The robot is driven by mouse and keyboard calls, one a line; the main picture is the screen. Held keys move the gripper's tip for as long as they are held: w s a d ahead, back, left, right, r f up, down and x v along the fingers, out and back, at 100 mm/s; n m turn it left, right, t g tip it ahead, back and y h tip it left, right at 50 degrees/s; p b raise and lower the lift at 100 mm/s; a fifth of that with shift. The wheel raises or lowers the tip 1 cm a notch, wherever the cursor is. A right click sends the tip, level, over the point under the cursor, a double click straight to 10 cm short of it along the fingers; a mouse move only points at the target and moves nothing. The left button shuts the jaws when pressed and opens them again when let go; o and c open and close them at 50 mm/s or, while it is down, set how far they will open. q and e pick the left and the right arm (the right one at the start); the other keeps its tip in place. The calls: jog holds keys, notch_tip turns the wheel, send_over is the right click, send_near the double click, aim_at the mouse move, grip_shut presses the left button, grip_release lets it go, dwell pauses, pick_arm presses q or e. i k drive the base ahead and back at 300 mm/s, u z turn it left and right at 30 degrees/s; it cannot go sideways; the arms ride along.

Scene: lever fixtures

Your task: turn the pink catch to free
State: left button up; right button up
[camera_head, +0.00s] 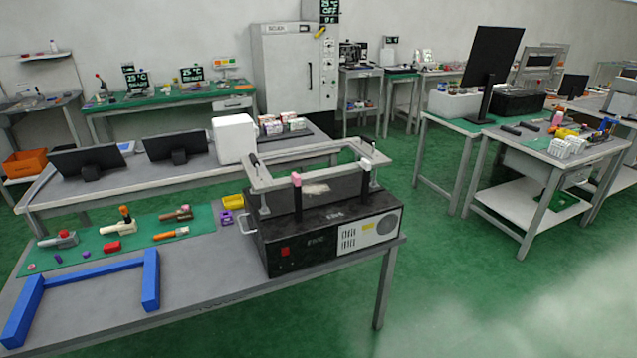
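A black box fixture (320,238) stands at the right end of the near grey table. A dark upright lever with a pink tip (296,180) rises from its top near the middle; this looks like the pink catch. A similar dark lever with a white tip (366,164) stands upright to its right. Labels that would mark the catch's free position are too small to read. Neither of my grippers is in view, and nothing touches the levers.
A blue U-shaped frame (95,270) lies at the table's left. Small tools lie on a green mat (85,238). A yellow bin (233,201) is left of the box.

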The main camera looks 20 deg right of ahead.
aim_at(296, 178)
jog(key=z, duration=1.75)
jog(key=i, duration=1.2)
